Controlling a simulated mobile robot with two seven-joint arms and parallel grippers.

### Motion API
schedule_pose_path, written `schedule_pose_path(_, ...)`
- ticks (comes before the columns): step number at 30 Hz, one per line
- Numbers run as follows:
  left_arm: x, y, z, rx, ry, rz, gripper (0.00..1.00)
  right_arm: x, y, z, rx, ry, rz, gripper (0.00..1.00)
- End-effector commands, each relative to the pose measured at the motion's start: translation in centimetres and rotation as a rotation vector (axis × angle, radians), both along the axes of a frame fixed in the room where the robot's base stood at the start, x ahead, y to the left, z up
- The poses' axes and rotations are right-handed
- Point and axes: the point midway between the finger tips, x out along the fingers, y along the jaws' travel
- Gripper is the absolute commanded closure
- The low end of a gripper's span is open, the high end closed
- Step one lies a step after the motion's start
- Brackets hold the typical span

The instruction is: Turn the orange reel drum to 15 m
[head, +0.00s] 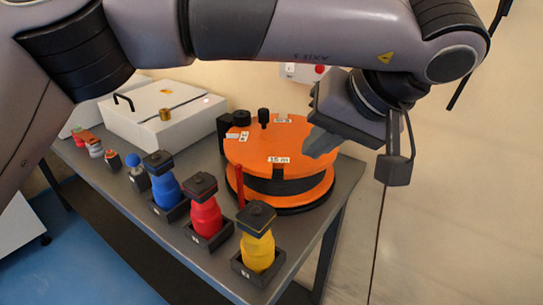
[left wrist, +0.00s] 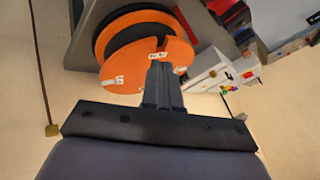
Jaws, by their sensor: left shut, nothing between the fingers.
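The orange reel drum (head: 262,148) sits on the grey bench at its far right end, on a black base. Its top carries a black upright knob (head: 264,118) and several white labels; the one reading 15 m (head: 279,160) is at the front edge, above a black block on the rim. A red upright post (head: 240,187) stands at the drum's front left. My left gripper (head: 312,150) is shut and empty, its tips over the drum's right edge; contact cannot be told. The left wrist view shows the fingers (left wrist: 157,68) before the orange disc (left wrist: 150,50). My right gripper is not visible.
Yellow (head: 258,240), red (head: 205,208) and blue (head: 163,182) bottle-shaped items stand in black holders along the bench's front edge. A white box with a black handle (head: 165,115) is at the back left. A wall is close behind the bench.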

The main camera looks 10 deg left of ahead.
Motion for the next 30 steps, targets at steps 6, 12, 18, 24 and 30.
schedule_pose_path(6,0.5,0.7,-0.4,0.018,-0.013,0.003,1.0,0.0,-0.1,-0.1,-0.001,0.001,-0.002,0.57)
schedule_pose_path(12,1.7,2.4,-3.2,0.018,-0.01,0.003,1.0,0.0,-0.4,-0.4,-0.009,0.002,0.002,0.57)
schedule_pose_path(18,2.9,4.0,-5.9,0.015,-0.009,0.003,1.0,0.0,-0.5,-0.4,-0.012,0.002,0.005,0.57)
schedule_pose_path(24,3.6,4.9,-7.4,0.015,-0.011,0.002,1.0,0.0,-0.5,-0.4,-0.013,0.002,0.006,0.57)
schedule_pose_path(30,3.7,5.1,-7.7,0.015,-0.011,0.002,1.0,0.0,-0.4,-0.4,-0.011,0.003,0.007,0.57)
